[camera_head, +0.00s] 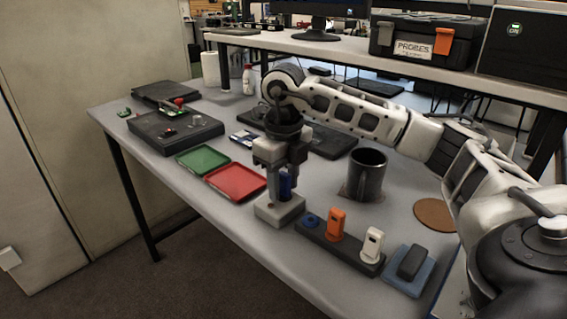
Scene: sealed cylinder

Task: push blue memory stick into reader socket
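The blue memory stick (287,184) is upright between the fingers of my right gripper (281,180), which points straight down and appears shut on it. The reader is a light grey block (279,211) on the table directly below. The stick's lower end is at or just above the block's top. The fingers partly hide the socket, so I cannot tell whether the stick has entered it. My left gripper is not in view.
A dark rack (345,256) in front right holds an orange stick (336,224) and a white stick (372,245), with a blue ring (311,221) at its left end. A mug (367,175) stands behind. Red (236,182) and green (203,159) trays lie left.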

